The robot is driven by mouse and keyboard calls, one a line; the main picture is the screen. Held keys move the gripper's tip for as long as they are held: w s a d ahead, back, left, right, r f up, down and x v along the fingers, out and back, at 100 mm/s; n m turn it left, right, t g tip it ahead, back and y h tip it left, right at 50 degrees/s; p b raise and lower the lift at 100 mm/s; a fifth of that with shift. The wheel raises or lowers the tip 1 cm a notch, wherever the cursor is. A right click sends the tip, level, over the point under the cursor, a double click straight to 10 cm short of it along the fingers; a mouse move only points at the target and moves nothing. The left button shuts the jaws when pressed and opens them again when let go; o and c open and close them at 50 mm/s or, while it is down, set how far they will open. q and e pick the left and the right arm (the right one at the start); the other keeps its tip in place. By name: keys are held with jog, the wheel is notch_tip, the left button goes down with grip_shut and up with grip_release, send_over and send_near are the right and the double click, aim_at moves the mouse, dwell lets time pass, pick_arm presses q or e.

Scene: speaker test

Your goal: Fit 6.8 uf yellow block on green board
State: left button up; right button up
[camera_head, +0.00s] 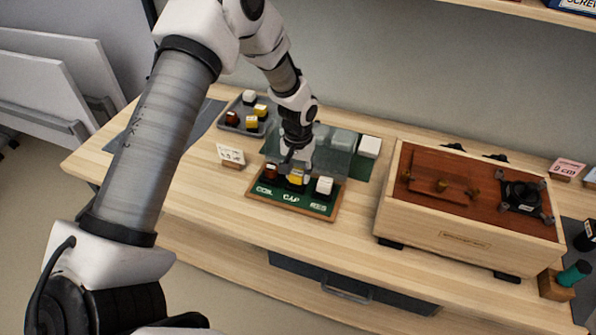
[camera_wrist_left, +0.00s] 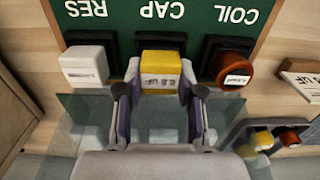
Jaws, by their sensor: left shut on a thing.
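The green board (camera_head: 262,197) lies on the table with black sockets labelled COIL, CAP and RES. It also shows upside down in the left wrist view (camera_wrist_left: 200,18). A yellow block (camera_wrist_left: 161,66) with a small label ending in UF is at the CAP socket (camera_wrist_left: 160,40). It shows partly in the head view (camera_head: 297,178) below my left gripper (camera_head: 296,168). My left gripper (camera_wrist_left: 156,88) is shut on this block, one finger at each side. I cannot tell how deep the block sits. My right gripper is not in view.
A red-brown cylinder (camera_wrist_left: 235,68) is at COIL and a white block (camera_wrist_left: 86,66) at RES, both close to the fingers. A grey tray (camera_head: 231,127) holds several blocks. A card (camera_head: 230,154) stands left; a wooden box (camera_head: 450,229) stands right. Clear panels (camera_head: 340,140) stand behind the board.

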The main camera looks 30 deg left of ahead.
pick_arm(q)
jog(key=shift+f, duration=0.3)
jog(key=o, duration=1.1)
jog(key=shift+r, duration=0.1)
notch_tip(320, 180, up, 12)
jog(key=shift+f, duration=0.1)
